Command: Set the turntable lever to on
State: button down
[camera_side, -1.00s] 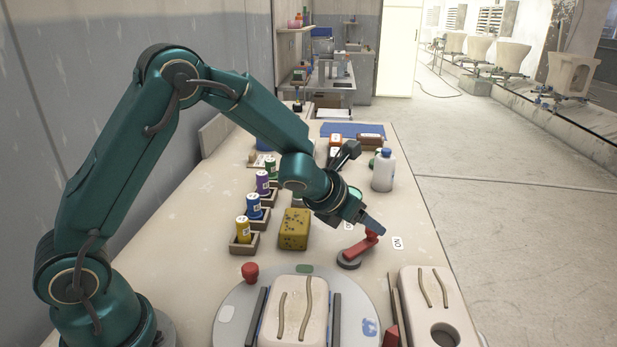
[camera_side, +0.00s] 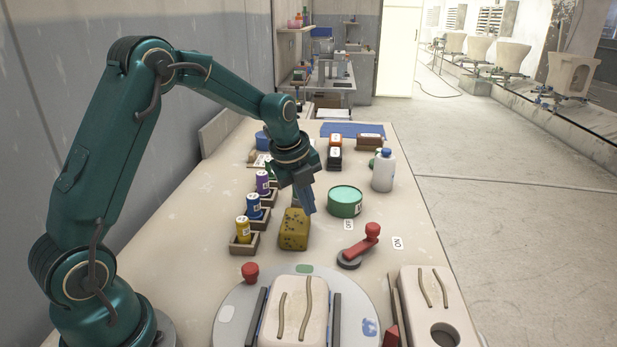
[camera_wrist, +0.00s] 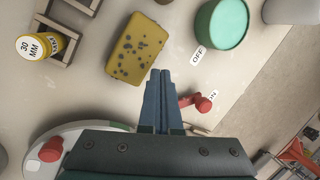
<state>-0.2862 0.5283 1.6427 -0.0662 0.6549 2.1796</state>
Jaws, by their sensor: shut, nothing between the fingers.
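The turntable lever (camera_side: 361,246) is a red arm with an upright knob on a dark round base, to the right of the yellow sponge. Its arm points toward the ON label (camera_side: 398,243) and away from the OFF label (camera_side: 348,225). The lever (camera_wrist: 199,101) also shows in the wrist view, partly behind my fingers, with its knob beside the ON label. The round turntable (camera_side: 232,307) holds a pale slab (camera_side: 293,315) between dark bars.
The yellow speckled sponge (camera_side: 294,229) stands just below my gripper. A green tub (camera_side: 345,201) and a white bottle (camera_side: 383,171) are behind the lever. Small bottles in wooden holders line the left. A pale block with a round hole (camera_side: 428,300) is front right.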

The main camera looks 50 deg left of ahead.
jog(key=n, duration=0.1)
jog(key=s+n+h, duration=0.1)
jog(key=shift+a+f+n+g+h, duration=0.3)
jog(key=shift+a+g, duration=0.1)
jog(key=shift+s+a+n+h, duration=0.15)
jog(key=shift+s+n+h, duration=0.15)
jog(key=shift+n+h, duration=0.5)
jog(key=shift+a+r+n+h, duration=0.2)
jog(key=shift+n+h, duration=0.5)
jog(key=shift+n, duration=0.3)
jog(key=r+n+t+h, duration=0.1)
jog(key=a+r+n+h, duration=0.1)
jog(key=w+r+n+t+h, duration=0.1)
jog(key=n, duration=0.1)
jog(key=shift+w+a+r+t+h, duration=0.1)
jog(key=shift+a+r+t+h, duration=0.2)
jog(key=shift+a+r+h, duration=0.1)
jog(key=shift+w+d, duration=0.1)
jog(key=x, duration=0.9)
jog(key=shift+d, duration=0.1)
jog(key=w+d, duration=0.2)
jog(key=shift+d+f, duration=0.3)
jog(key=shift+d, duration=0.1)
jog(key=shift+w+d, duration=0.35)
jog(key=shift+d, duration=0.05)
